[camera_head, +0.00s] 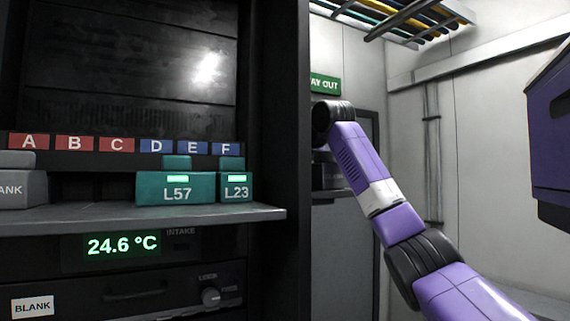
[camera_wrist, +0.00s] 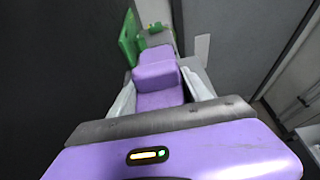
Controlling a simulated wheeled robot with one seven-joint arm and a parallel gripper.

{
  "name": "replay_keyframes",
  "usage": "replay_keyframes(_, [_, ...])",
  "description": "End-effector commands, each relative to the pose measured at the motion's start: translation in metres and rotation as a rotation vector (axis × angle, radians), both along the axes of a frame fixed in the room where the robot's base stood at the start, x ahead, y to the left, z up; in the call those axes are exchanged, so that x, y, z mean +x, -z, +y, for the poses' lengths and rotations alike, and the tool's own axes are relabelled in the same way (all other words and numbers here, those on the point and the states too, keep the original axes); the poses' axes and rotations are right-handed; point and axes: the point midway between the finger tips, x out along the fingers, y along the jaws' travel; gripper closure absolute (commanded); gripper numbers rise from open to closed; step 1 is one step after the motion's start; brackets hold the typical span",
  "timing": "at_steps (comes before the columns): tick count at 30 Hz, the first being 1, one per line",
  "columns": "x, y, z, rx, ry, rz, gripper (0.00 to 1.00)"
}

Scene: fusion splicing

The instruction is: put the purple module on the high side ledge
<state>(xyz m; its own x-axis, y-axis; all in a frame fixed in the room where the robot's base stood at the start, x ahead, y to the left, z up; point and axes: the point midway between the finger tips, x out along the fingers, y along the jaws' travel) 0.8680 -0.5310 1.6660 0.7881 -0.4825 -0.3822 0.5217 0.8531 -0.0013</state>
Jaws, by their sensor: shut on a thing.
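In the wrist view my gripper (camera_wrist: 160,97) is shut on the purple module (camera_wrist: 157,72), a stepped block. The pale fingers lie on either side of it. In the head view my purple arm reaches up past the right edge of the dark rack; the gripper and the module are hidden there. I cannot make out the high side ledge for certain in either view. A green panel (camera_wrist: 129,40) and a small green piece are just beyond the module in the wrist view; whether they touch it I cannot tell.
A green way-out sign (camera_head: 325,84) hangs behind the arm. Cable trays run overhead. The rack's side post (camera_head: 280,120) stands close to the arm.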

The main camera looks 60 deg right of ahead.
Motion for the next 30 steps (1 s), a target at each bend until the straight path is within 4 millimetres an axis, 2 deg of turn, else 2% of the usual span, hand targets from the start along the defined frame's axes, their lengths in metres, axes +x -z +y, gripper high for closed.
replay_keyframes(11, [0.000, 0.009, 0.000, 0.000, 0.001, 0.000, 0.95])
replay_keyframes(12, [0.000, 0.009, 0.000, 0.002, 0.001, 0.001, 0.42])
replay_keyframes(15, [0.000, 0.010, 0.000, 0.002, 0.001, 0.001, 0.22])
replay_keyframes(25, [0.000, 0.009, -0.001, 0.002, 0.001, 0.002, 0.22])
replay_keyframes(30, [-0.001, -0.006, 0.000, 0.001, 0.002, 0.001, 0.22])
